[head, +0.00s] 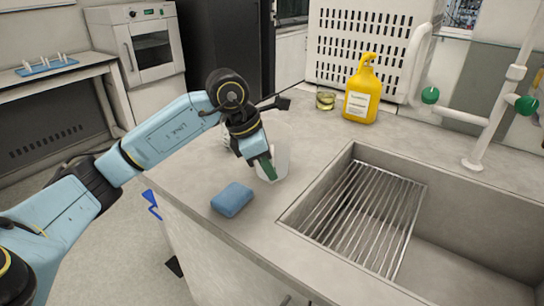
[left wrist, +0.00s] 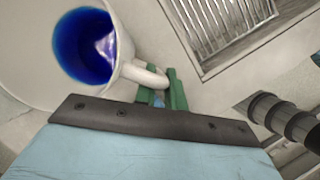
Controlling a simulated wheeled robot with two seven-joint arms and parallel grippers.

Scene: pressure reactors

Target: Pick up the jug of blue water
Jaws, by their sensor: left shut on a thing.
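The jug (left wrist: 125,50) of blue water (left wrist: 85,45) fills the upper left of the left wrist view. It is white, with its handle (left wrist: 147,74) toward my gripper. My left gripper (left wrist: 173,92) has green fingers on either side of the handle and is shut on it. In the head view the jug (head: 280,160) is pale and partly hidden behind my left gripper (head: 266,168). It is by the counter top, left of the sink; I cannot tell whether it touches the surface. My right gripper is in neither view.
A blue sponge (head: 232,199) lies on the counter in front of the jug. The sink (head: 345,160) with a metal rack (head: 372,215) is to the right. A yellow bottle (head: 361,95) and a glass of yellowish liquid (head: 325,99) stand behind. White pipework (head: 490,120) rises at the right.

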